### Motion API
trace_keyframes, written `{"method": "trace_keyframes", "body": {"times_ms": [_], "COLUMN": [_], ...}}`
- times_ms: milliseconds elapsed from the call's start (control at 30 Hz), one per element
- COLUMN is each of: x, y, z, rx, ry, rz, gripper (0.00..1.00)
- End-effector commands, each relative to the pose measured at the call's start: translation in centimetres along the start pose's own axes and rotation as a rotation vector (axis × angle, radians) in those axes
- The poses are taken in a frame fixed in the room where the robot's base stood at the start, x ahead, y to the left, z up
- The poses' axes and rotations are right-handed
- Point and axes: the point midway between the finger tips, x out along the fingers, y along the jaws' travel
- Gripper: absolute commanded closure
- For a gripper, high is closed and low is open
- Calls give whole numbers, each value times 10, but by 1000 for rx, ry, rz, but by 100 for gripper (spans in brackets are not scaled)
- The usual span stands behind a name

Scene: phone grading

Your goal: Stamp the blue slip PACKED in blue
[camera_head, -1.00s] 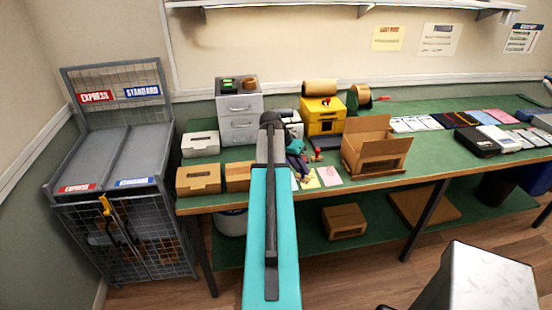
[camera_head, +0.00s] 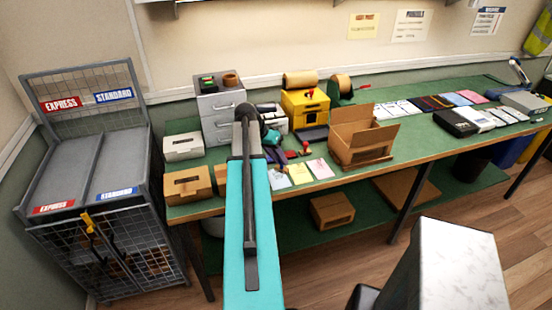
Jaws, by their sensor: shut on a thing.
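The blue slip (camera_head: 278,179) lies at the left end of a short row at the front edge of the green bench, beside a yellow slip (camera_head: 300,174) and a pink slip (camera_head: 320,168). My gripper (camera_head: 274,157) is just behind the blue slip, partly hidden by my teal arm. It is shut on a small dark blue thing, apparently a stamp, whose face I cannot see. Whether it touches the bench is too small to tell. A red-handled stamp (camera_head: 306,148) stands just right of my gripper, behind the yellow and pink slips. I cannot make out any mark on the blue slip.
An open cardboard box (camera_head: 362,150) stands right of the slips. A yellow machine (camera_head: 304,110) and grey drawers (camera_head: 220,128) stand behind. Phones and cards (camera_head: 455,122) lie further right. A wire cage (camera_head: 95,180) stands left of the bench.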

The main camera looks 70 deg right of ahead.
Motion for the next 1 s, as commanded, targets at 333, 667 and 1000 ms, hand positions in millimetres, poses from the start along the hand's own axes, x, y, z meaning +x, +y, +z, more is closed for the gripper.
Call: {"method": "trace_keyframes", "body": {"times_ms": [333,667,1000], "x": [9,31,48], "y": [-6,-14,-20], "z": [7,16,23], "rx": [-5,-6,-5], "ry": [1,1,2], "rz": [-1,-2,-2], "gripper": [93,93,93]}}
